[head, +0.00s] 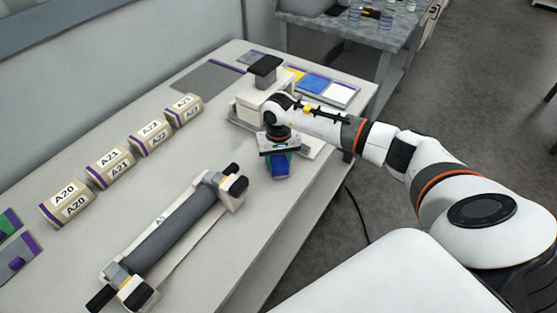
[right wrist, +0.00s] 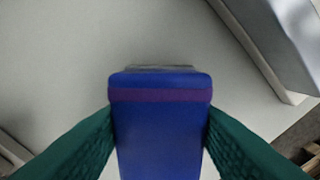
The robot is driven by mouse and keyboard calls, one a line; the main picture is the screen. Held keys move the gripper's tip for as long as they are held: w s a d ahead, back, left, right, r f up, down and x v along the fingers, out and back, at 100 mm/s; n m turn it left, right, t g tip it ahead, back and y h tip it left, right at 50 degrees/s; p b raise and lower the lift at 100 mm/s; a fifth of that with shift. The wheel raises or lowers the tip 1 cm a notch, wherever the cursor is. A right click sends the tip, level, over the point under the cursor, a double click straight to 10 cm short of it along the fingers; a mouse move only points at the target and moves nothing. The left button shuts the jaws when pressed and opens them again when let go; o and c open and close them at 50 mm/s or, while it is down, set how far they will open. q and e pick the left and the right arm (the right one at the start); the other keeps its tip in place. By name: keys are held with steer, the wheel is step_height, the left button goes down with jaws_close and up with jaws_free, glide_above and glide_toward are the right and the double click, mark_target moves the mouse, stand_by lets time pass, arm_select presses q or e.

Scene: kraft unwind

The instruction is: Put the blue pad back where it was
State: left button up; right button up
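The blue pad (right wrist: 160,130) has a purple stripe and stands between the green fingers of my right gripper (right wrist: 160,135), touching both. In the head view the right gripper (head: 278,165) points down over the table, and the blue pad (head: 281,170) shows below it. I cannot tell how high the pad is above the table. A flat tray (head: 340,102) at the table's far end has yellow, blue and white areas. Whether its blue area is a pad or a marking is unclear. My left gripper is not in view.
A cream device (head: 250,98) with a black top stands just behind the right gripper. A grey roller on a stand (head: 165,235) lies in front. Several labelled rolls (head: 110,165) line the left side. A grey mat (head: 208,77) lies at the back; green-and-purple items (head: 12,228) sit at far left.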

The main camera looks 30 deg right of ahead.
mark_target(278, 159)
steer(key=o, duration=0.5)
steer(key=shift+c, duration=0.2)
steer(key=shift+r+p, duration=0.25)
steer(key=shift+p, duration=0.1)
steer(key=shift+r+b, duration=0.3)
steer(key=shift+r, duration=0.05)
step_height(278, 159, up, 11)
steer(key=b, duration=0.2)
steer(key=shift+s, duration=0.1)
